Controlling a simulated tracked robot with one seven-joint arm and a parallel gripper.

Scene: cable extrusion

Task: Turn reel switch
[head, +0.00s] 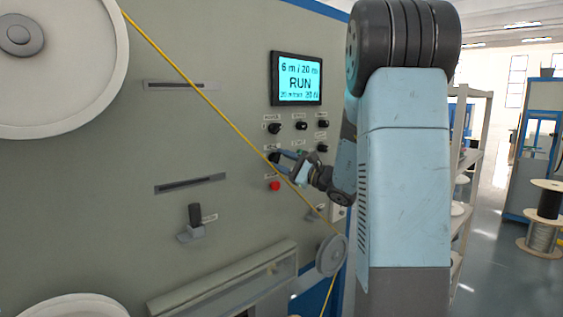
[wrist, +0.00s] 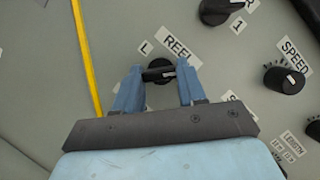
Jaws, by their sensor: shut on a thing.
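The reel switch (wrist: 159,72) is a black rotary knob under a REEL label (wrist: 178,45) in the wrist view. A white mark shows on the bar of the knob. My gripper (wrist: 158,74) has its two blue fingers on either side of this bar, shut on it. In the head view my gripper (head: 285,160) reaches the panel from the right, at the left knob of the second row.
A yellow cable (head: 190,80) runs diagonally across the panel, close beside my gripper. A SPEED knob (wrist: 284,79) and another knob (wrist: 215,10) sit nearby. A red button (head: 274,186) is below the switch. The screen (head: 297,80) above reads RUN.

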